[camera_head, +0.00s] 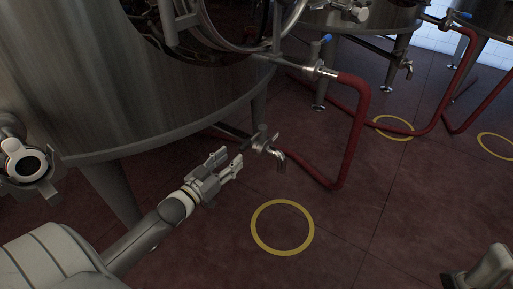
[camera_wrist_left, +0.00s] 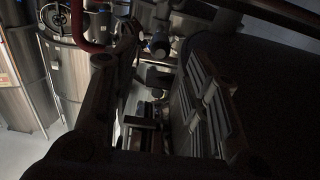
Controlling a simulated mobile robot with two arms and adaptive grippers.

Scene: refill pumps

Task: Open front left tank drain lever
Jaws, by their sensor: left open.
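A large steel tank (camera_head: 130,95) fills the upper left of the head view. A small metal drain tap (camera_head: 272,150) with a downturned spout sticks out near its lower edge. A dark lever (camera_head: 232,130) seems to extend left from the tap. My left gripper (camera_head: 232,164) is open just left of and slightly below the tap, with its fingers pointing toward it. No contact is clear. In the dark left wrist view, the open fingers (camera_wrist_left: 160,120) frame dim metal parts, and the lever cannot be told apart. In the head view, part of my right arm shows at the lower right, but not clearly its fingers.
A yellow floor ring (camera_head: 282,251) lies below the tap. More tanks (camera_head: 362,22) and hoses stand behind. Floor in front is clear.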

